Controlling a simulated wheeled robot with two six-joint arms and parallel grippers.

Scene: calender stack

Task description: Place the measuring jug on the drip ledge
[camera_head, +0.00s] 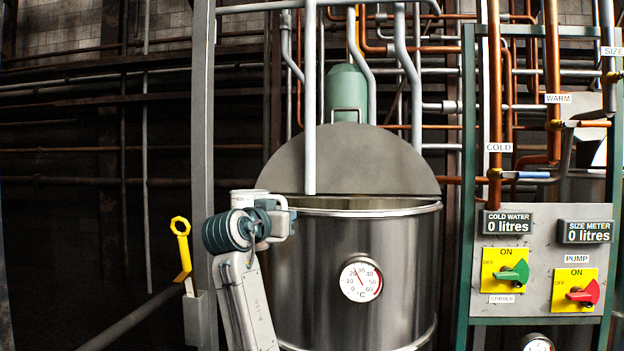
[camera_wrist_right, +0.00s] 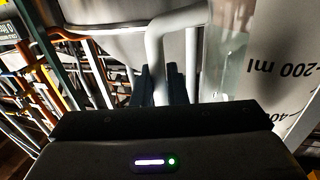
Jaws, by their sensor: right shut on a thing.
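The measuring jug (camera_wrist_right: 288,85) fills the right side of the right wrist view, pale and translucent with dark ml markings and a white handle (camera_wrist_right: 156,60). My right gripper (camera_wrist_right: 162,86) is shut on that handle. In the head view, what looks like the jug's pale top (camera_head: 248,196) shows behind my right gripper (camera_head: 268,222), in front of the steel vat's left side. The arm hides the jug's lower part, and its contents cannot be told. I cannot make out a drip ledge in either view. My left gripper is not in view.
The steel vat (camera_head: 400,260) with a dial stands close behind the arm. A grey post (camera_head: 203,120) and a yellow handle (camera_head: 181,250) are to the left. The control panel (camera_head: 540,260) with switches and copper pipes is to the right.

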